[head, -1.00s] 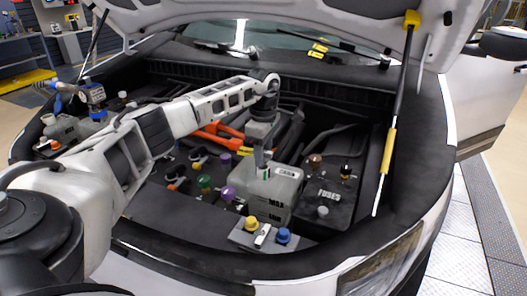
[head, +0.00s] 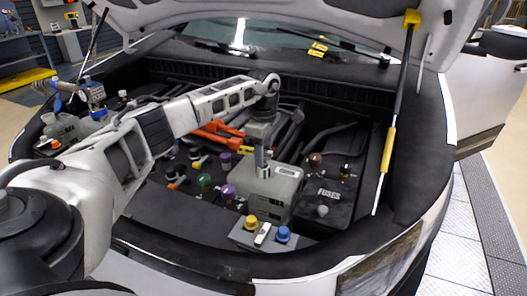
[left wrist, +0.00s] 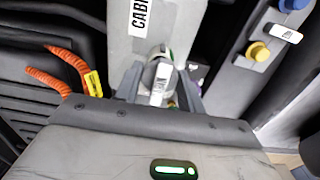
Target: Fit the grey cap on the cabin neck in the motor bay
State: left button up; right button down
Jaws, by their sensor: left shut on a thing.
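The grey cabin tank (head: 272,190) stands in the motor bay. Its label is partly readable in the left wrist view, on the tank's top (left wrist: 165,25). My left gripper (head: 263,168) points down at the top of this tank. In the left wrist view its two dark fingers (left wrist: 161,92) are shut on the light grey cap (left wrist: 160,80). The cap is right at the tank's top. The neck is hidden by the cap and fingers, so I cannot tell whether the cap is seated. My right gripper is not in view.
A holder in front of the tank carries a yellow cap (head: 250,222) and a blue cap (head: 283,234). Green (head: 204,181) and purple (head: 228,192) caps are to the left. The fuse box (head: 330,195) is to the right. Orange hoses (head: 222,131) run behind. A yellow-black prop rod (head: 389,140) stands right.

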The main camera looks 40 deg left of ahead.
pick_arm(q)
jog(key=shift+f+b, duration=0.7)
jog(key=shift+f, duration=0.7)
jog(key=o, duration=1)
notch_tip(320, 180, up, 16)
jog(key=shift+b, duration=0.5)
jog(key=shift+d, duration=0.1)
